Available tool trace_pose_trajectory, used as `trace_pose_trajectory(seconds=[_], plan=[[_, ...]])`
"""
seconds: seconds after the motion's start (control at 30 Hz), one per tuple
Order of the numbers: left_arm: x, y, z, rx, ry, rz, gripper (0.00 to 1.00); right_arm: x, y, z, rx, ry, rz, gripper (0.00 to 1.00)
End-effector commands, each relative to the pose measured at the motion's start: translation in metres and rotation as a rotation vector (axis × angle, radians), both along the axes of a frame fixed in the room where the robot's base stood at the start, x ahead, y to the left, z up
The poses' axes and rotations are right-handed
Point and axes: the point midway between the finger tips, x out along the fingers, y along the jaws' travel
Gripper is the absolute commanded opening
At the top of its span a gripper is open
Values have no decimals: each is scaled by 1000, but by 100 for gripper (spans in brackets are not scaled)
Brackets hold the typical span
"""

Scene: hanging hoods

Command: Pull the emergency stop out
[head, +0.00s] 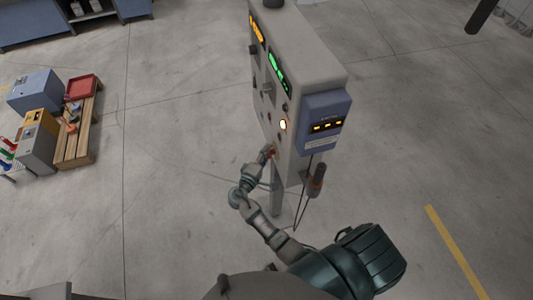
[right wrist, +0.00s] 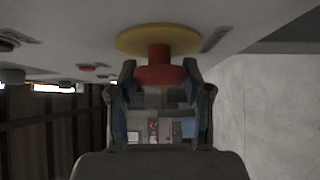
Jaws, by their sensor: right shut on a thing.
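The emergency stop is a red mushroom button (right wrist: 160,74) on a round yellow plate (right wrist: 158,40), mounted on the face of a grey control box (head: 318,85). In the head view only a small reddish spot (head: 273,153) shows at the lower part of that face, mostly covered by my gripper. My right gripper (head: 267,154) reaches up to it. In the right wrist view the fingertips of the right gripper (right wrist: 160,72) sit on both sides of the red head, shut on it. My left gripper is not in view.
The box stands on a post (head: 277,196), with lit displays (head: 277,70) and a blue unit (head: 327,118) on it. A pendant (head: 317,180) hangs by a cable to the right of the post. A wooden pallet (head: 75,145) with boxes lies at the left.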

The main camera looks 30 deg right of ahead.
Motion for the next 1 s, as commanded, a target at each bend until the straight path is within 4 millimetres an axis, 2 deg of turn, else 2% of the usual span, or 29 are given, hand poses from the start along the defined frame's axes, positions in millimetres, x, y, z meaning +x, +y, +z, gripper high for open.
trace_pose_trajectory(seconds=[0.1, 0.3, 0.33, 0.43, 0.77, 0.87, 1.0], plan=[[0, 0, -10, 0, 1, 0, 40, 2, 9, -3, 1, -2, 0, 0], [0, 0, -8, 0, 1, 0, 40, 2, 10, 0, 0, 0, 0, 0], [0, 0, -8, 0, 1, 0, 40, 2, 10, 0, 0, 0, 1, 51], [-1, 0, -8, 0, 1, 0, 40, 2, 10, 0, 0, 0, 0, 76], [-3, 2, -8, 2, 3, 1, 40, 1, 12, 0, -1, -1, 0, 76], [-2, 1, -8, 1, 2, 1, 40, -3, 18, -1, -1, 1, 1, 76], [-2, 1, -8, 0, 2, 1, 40, -16, 40, -1, 1, 2, 2, 76]])
